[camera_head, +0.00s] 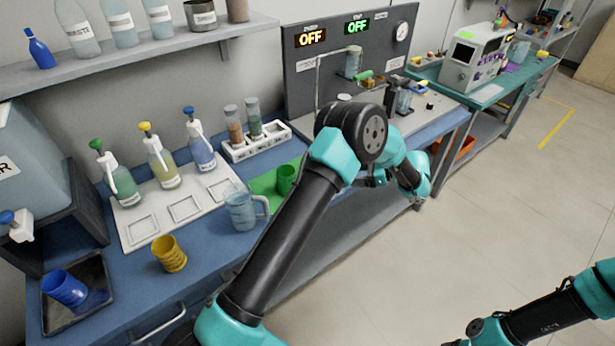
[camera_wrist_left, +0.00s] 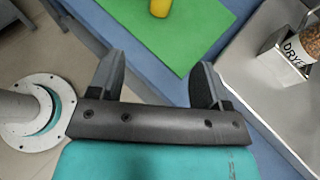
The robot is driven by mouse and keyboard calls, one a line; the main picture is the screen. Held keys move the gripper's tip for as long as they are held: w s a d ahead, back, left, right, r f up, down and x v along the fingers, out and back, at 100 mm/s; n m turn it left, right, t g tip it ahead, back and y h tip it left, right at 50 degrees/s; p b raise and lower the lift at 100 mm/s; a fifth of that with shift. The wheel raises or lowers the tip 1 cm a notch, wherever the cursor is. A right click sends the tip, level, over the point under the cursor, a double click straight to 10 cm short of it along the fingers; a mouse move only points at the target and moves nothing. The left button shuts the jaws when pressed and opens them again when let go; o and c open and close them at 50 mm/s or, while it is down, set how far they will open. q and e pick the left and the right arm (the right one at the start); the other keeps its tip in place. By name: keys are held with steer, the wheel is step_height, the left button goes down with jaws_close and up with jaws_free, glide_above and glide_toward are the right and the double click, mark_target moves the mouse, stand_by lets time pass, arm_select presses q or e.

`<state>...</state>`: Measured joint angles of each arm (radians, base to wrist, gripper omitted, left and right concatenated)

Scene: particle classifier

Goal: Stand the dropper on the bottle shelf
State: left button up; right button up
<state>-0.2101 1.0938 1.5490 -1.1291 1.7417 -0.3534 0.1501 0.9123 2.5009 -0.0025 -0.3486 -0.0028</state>
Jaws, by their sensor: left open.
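The bottle shelf (camera_head: 150,57) runs along the back wall at the upper left of the head view. A small blue bottle with a pointed top (camera_head: 41,50) stands at its left end, but I cannot tell whether it is the dropper. In the left wrist view, a yellow object (camera_wrist_left: 160,7) shows at the top edge, on the green mat (camera_wrist_left: 190,40); it is cut off, so I cannot tell what it is. My left gripper (camera_wrist_left: 158,78) is open and empty, apart from that object. Its fingers are not clear in the head view. My right gripper is out of frame.
Several labelled bottles (camera_head: 119,28) stand on the shelf. Pump bottles (camera_head: 163,165) stand on a white tray on the bench. A clear jug (camera_head: 241,210), a yellow cup (camera_head: 169,254) and a green cup (camera_head: 286,178) stand nearby.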

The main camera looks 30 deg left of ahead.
arm_select(q)
steer(key=x, duration=1.2)
steer(key=shift+a+f, duration=0.1)
steer(key=shift+r+x, duration=0.2)
steer(key=shift+x, duration=1.1)
steer(key=shift+r+x, duration=0.15)
steer(key=shift+x, duration=1.15)
steer(key=shift+a, duration=0.15)
steer(key=c, duration=1.1)
steer(key=shift+r, duration=0.15)
